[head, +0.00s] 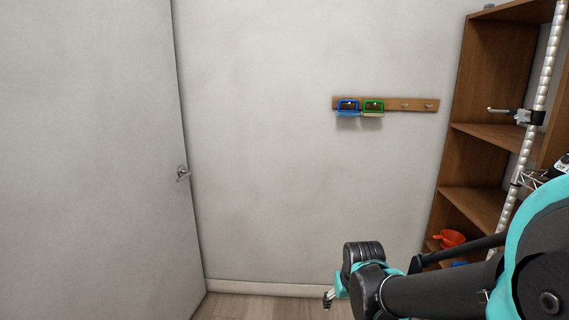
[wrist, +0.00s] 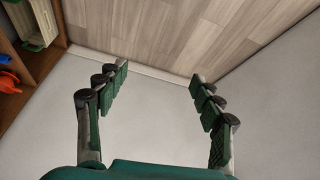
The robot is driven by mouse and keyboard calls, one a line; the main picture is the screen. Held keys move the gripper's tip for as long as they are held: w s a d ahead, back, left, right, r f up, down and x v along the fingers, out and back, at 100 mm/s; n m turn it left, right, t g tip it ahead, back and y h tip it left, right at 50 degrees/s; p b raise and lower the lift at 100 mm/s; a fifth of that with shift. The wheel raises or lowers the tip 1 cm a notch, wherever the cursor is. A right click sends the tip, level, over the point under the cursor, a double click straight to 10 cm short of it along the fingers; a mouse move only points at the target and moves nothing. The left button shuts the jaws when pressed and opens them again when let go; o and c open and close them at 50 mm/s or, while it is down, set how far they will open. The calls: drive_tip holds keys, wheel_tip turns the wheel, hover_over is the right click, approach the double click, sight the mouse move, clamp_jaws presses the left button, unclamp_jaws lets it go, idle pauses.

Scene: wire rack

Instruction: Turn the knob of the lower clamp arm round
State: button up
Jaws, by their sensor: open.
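A pale ribbed post (head: 541,92) rises at the right of the head view, in front of the shelf. A clamp arm (head: 522,117) with a grey rod pointing left sits on its upper part. A second small fitting (head: 516,183) shows lower on the post; I cannot tell whether it is the lower clamp arm, and I make out no knob on it. My gripper (head: 330,297) is low in the head view, left of the post and well apart from it. In the wrist view my gripper (wrist: 159,72) has its fingers spread with nothing between them.
A wooden shelf unit (head: 478,130) stands at the right, with a red pot (head: 449,238) low in it. A peg rail (head: 405,104) on the wall carries a blue item (head: 348,106) and a green item (head: 373,106). A white door (head: 85,160) is at the left.

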drive_tip(key=shift+s+a+f, duration=0.1)
drive_tip(key=shift+a, duration=0.05)
drive_tip(key=shift+c, duration=0.6)
drive_tip(key=n+g+h, duration=0.6)
drive_tip(key=n+h, duration=0.9)
drive_tip(key=h, duration=0.3)
approach(520, 116)
drive_tip(key=d, duration=0.6)
drive_tip(key=s+d, duration=0.1)
drive_tip(key=d, duration=0.2)
drive_tip(key=shift+d, duration=0.25)
